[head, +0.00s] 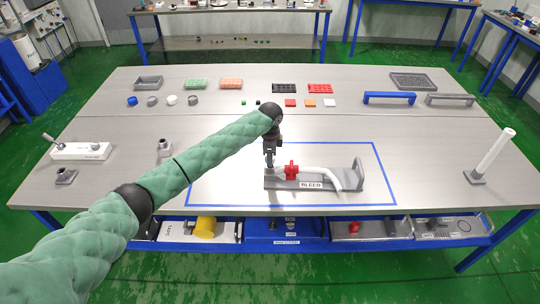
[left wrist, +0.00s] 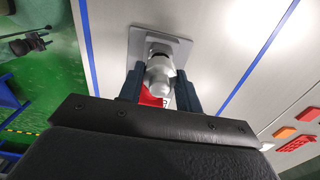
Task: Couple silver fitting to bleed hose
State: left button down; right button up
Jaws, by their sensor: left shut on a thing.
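My left gripper (head: 269,163) is at the left end of the grey BLEED stand (head: 311,186). In the left wrist view its two fingers (left wrist: 159,92) are shut on the silver fitting (left wrist: 159,72), one on each side. A red part shows just below the fitting, between the fingers. A red valve (head: 291,172) sits on the stand right beside the gripper. The white bleed hose (head: 325,172) runs right from the valve and bends down over the stand's front. The gripper hides the joint between fitting and hose end, so I cannot tell whether they touch. My right gripper is out of view.
Blue tape (head: 282,207) outlines the work area around the stand. A white upright post (head: 493,153) stands at the right, and a white lever block (head: 80,151) at the left. A small grey fitting stand (head: 164,148) is left of the tape. Trays, blocks and handles line the back.

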pick_arm(q)
jog(key=shift+f+b, duration=0.3)
jog(key=shift+f, duration=0.85)
jog(key=c, duration=0.9)
grip_release()
